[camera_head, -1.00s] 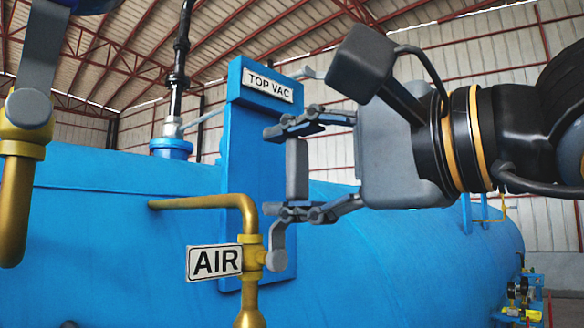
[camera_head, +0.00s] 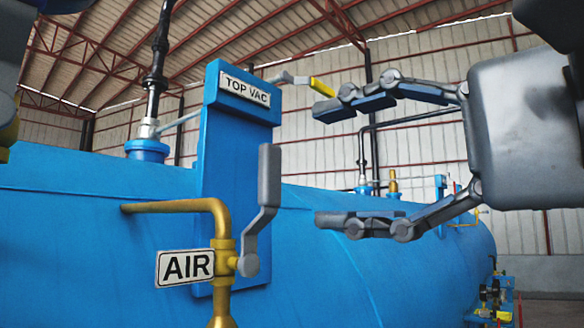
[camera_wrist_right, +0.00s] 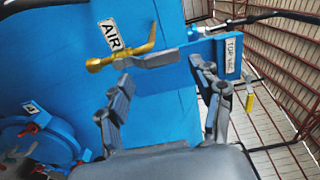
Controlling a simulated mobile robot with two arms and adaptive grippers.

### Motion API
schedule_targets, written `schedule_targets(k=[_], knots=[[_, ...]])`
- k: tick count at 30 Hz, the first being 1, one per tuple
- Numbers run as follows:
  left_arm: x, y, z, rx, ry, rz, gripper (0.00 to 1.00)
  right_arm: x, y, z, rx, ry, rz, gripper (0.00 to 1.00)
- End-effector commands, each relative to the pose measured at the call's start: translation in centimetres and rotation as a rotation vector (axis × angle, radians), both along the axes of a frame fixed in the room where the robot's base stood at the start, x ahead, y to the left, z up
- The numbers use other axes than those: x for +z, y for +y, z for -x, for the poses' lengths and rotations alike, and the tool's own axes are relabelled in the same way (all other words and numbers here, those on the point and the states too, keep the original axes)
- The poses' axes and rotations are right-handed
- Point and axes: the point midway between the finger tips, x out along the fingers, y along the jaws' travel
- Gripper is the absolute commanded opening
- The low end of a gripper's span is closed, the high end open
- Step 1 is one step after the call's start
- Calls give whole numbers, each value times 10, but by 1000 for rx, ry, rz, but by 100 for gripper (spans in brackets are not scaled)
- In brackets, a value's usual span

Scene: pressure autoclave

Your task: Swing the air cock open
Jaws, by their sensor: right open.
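The air cock (camera_head: 223,250) is a brass valve on a bent brass pipe in front of the blue vessel. Its grey lever (camera_head: 268,190) stands upright to the right of the valve body. A white AIR sign (camera_head: 186,267) hangs at its left. My right gripper (camera_head: 325,165) is open and empty, to the right of the lever and apart from it, its fingers one above the other. In the right wrist view the lever (camera_wrist_right: 165,59) lies just beyond the space between the open fingers (camera_wrist_right: 160,75).
A blue post with a TOP VAC plate (camera_head: 245,88) stands behind the lever. Another lever with a yellow end (camera_head: 320,87) lies close to the upper finger in the picture. The blue vessel (camera_head: 90,230) fills the lower background. Free air lies between gripper and lever.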

Motion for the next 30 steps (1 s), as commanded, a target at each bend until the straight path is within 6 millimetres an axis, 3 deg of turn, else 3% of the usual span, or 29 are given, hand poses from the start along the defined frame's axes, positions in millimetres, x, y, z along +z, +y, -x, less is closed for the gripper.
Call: schedule_targets(k=[6,12,25,30], knots=[[0,0,-1,0,-1,0,40,0,-22,17,-1,-1,0,66],[0,0,-1,0,-1,0,40,-1,-25,20,0,0,2,66],[0,0,-1,0,-1,0,40,-1,-24,19,5,4,0,66],[0,0,-1,0,-1,0,40,-22,-2,17,149,108,-44,66]])
